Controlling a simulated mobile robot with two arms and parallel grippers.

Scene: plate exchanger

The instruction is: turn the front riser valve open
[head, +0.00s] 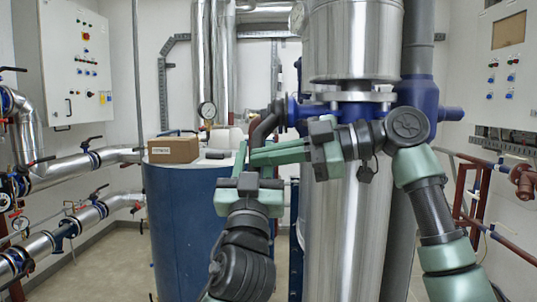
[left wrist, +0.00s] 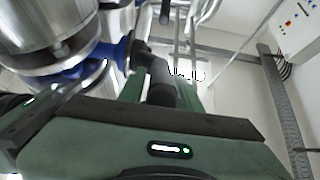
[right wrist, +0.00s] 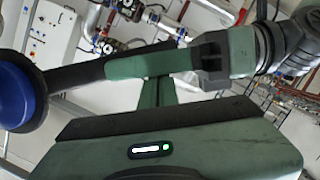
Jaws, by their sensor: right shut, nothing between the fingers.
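A dark bent bar or pipe (head: 264,125) comes off a blue flanged fitting (head: 293,108) on the large silver riser; I cannot tell whether it is the front riser valve's handle. It also shows in the left wrist view (left wrist: 158,72) and, beside a blue disc, in the right wrist view (right wrist: 75,76). My left gripper (head: 254,150) points up just below the bar, its fingers apart; whether they touch it is unclear. My right gripper (head: 252,157) points left, shut and empty, and crosses close to the left fingers in the head view, hiding part of them.
The silver riser (head: 342,225) stands close on the right. A blue tank (head: 183,225) with a cardboard box (head: 173,149) on top is behind my left arm. Silver pipes with lever valves (head: 92,212) run along the left. A control cabinet (head: 78,62) hangs on the left wall.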

